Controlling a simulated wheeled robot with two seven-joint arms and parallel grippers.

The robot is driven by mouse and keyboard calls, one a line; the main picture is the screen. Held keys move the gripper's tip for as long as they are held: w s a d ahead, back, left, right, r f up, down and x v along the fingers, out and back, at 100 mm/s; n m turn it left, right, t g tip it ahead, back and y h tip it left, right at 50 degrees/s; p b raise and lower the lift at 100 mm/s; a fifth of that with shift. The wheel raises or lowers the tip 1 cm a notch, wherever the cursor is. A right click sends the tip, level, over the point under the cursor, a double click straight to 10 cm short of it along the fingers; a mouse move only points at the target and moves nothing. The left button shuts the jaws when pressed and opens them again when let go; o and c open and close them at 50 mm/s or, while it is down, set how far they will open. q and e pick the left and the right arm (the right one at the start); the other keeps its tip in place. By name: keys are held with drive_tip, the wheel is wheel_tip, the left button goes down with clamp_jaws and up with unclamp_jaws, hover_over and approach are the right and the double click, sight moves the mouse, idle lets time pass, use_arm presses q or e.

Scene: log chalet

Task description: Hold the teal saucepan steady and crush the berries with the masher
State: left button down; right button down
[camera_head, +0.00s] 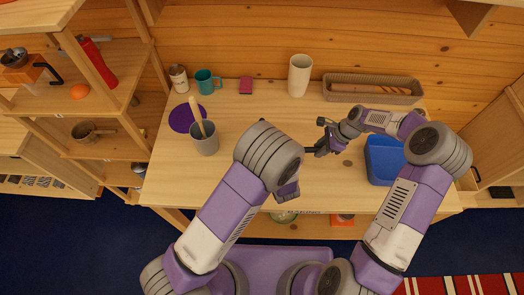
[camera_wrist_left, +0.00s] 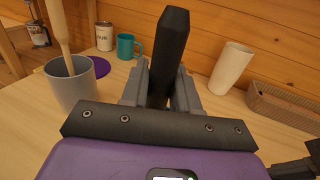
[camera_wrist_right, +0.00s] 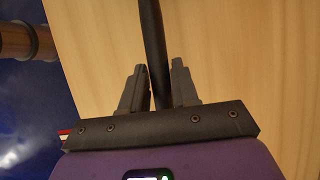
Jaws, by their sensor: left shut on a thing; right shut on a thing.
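My left gripper (camera_wrist_left: 161,78) is shut on a thick, tapering black handle (camera_wrist_left: 169,38) that stands up between its fingers; it looks like the masher's. In the head view my left arm hides this gripper; a small dark tip shows just above the elbow. My right gripper (camera_wrist_right: 158,80), also in the head view (camera_head: 320,149), is shut on a thin black handle (camera_wrist_right: 153,30) that points left, behind my left arm; it looks like the saucepan's. The teal pan body, the berries and the masher's head are hidden or out of view.
On the wooden table (camera_head: 245,95) stand a grey cup (camera_head: 204,145) with a wooden utensil, a purple disc (camera_head: 182,119), a teal mug (camera_head: 203,86), a cream vase (camera_head: 299,80) and a basket (camera_head: 340,84). A blue tray (camera_head: 380,165) lies beside my right arm.

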use_arm(q)
drive_tip(key=w+r, duration=0.1)
drive_tip(key=w+d+r, duration=0.1)
drive_tip(key=w+r, duration=0.1)
drive_tip(key=shift+w+d+r, duration=0.15)
drive_tip(key=shift+d+r, duration=0.05)
drive_tip(key=shift+d, duration=0.2)
wheel_tip(320, 180, down, 4)
drive_tip(key=shift+r, duration=0.25)
idle(0.4)
drive_tip(key=shift+a, duration=0.1)
drive_tip(key=shift+s+a+r, duration=0.2)
drive_tip(key=shift+a+r, duration=0.7)
drive_tip(key=shift+a, duration=0.05)
drive_tip(key=shift+s+a+r, duration=0.15)
drive_tip(key=shift+a+r, duration=0.7)
drive_tip(key=shift+a, duration=0.1)
drive_tip(key=shift+f, duration=0.1)
